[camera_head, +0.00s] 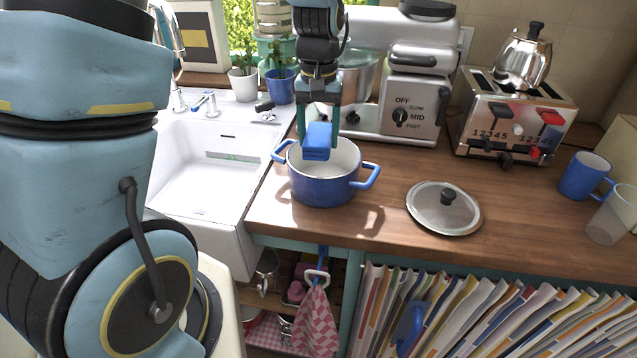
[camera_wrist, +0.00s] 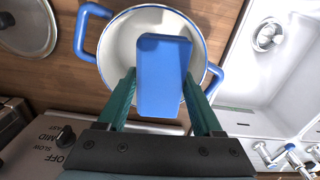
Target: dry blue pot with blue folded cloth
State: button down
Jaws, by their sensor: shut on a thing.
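The blue pot (camera_head: 321,190) stands upright and without a lid on the wooden counter, just right of the sink; its inside is white. The wrist view shows its white interior and blue rim (camera_wrist: 112,45). My gripper (camera_head: 318,127) points down over the pot, shut on the blue folded cloth (camera_head: 317,143). In the wrist view the cloth (camera_wrist: 163,75) sits between the two green fingers and covers part of the pot's opening. The cloth's lower end is at about rim height in the head view; whether it touches the pot I cannot tell.
A glass lid (camera_head: 444,208) lies on the counter right of the pot. A mixer (camera_head: 410,110) and a toaster (camera_head: 513,115) stand behind. A blue mug (camera_head: 584,176) and a clear glass (camera_head: 612,215) are at the right. The white sink (camera_head: 205,170) is left.

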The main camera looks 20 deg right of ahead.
jog(key=shift+r, duration=2.75)
